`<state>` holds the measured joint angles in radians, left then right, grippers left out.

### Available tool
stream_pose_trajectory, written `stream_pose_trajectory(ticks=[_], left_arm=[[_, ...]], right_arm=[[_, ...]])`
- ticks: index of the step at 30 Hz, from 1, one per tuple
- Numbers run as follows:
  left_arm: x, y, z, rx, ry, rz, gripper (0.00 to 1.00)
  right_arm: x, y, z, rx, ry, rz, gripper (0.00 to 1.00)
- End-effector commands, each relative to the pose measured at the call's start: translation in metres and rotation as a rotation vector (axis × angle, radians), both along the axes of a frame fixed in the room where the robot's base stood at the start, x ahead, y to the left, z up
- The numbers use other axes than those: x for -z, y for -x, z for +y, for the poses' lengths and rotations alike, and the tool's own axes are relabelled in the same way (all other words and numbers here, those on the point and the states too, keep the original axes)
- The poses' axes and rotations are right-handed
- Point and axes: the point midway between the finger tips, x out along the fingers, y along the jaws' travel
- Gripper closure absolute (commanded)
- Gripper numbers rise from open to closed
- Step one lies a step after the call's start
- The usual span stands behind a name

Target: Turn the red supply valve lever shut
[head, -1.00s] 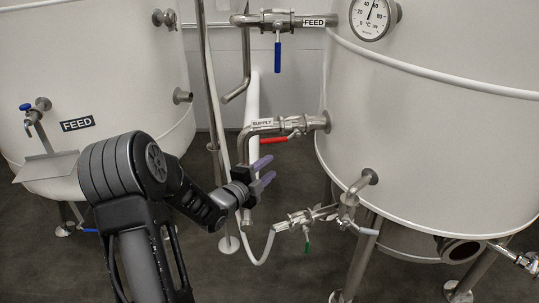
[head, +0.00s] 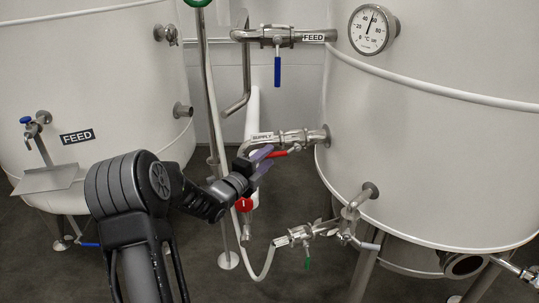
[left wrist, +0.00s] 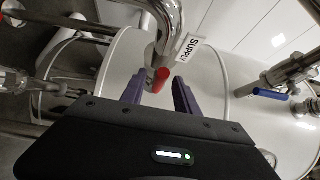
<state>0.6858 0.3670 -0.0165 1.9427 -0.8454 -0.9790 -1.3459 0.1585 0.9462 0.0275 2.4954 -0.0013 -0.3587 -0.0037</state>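The red supply valve lever (head: 279,154) lies along the underside of the steel pipe labelled SUPPLY (head: 262,136), roughly in line with it. My left gripper (head: 267,157) is at the lever's free end, its purple fingers apart. In the left wrist view the red lever end (left wrist: 161,75) shows between the two open fingertips of the left gripper (left wrist: 159,82), with a gap to the right finger. I cannot tell whether the left finger touches it. My right gripper is in neither view.
A blue-handled FEED valve (head: 277,70) hangs above. A green-handled valve (head: 307,262) sits below. The large white tank (head: 430,150) stands right, another (head: 90,90) left.

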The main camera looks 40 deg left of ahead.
Motion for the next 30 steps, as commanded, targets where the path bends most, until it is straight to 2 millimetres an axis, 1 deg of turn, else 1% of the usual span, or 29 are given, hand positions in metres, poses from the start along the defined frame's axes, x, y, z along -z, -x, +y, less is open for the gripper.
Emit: stream_pose_trajectory(ticks=[1,5,14,27,30], left_arm=[[0.000,-0.007,0.000,0.001,0.000,-0.001,0.63],[-0.001,-0.018,0.001,0.000,0.000,-0.001,0.63],[0.000,-0.020,0.001,-0.001,0.001,0.000,0.63],[0.000,-0.019,0.001,-0.001,0.001,0.000,0.99],[0.000,-0.019,0.001,-0.001,0.001,0.000,1.00]], right_arm=[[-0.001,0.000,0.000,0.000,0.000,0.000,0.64],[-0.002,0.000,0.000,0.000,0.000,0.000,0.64],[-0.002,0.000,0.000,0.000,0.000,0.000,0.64],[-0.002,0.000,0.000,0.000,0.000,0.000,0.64],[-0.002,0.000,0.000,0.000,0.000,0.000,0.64]])
